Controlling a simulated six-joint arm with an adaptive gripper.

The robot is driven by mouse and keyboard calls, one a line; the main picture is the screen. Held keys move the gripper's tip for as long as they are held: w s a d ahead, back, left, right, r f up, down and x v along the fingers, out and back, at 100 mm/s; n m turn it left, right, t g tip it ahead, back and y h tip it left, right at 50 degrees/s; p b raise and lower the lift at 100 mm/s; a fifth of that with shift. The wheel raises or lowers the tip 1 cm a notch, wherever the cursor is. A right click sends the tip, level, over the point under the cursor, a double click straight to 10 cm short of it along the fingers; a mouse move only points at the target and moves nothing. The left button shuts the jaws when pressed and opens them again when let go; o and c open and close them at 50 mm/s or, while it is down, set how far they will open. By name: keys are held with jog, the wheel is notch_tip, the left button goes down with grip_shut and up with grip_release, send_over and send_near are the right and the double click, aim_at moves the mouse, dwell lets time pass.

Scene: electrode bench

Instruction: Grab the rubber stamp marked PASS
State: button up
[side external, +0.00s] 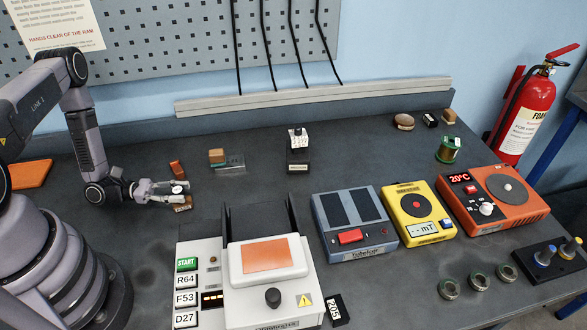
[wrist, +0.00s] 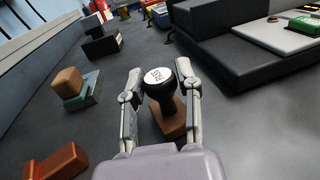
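A stamp with a brown block base (wrist: 169,119) and a black knob (wrist: 157,86) stands between my gripper's fingers in the wrist view. The white label on the knob is turned and too small to read surely.
A red-brown block (side external: 177,170) lies close behind my gripper. A wooden block (side external: 217,156) on a flat piece and a black-and-white holder (side external: 298,138) stand further off. The white press console (side external: 268,262) is at front right. Dark bench lies clear between them.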

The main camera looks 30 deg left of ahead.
grip_shut()
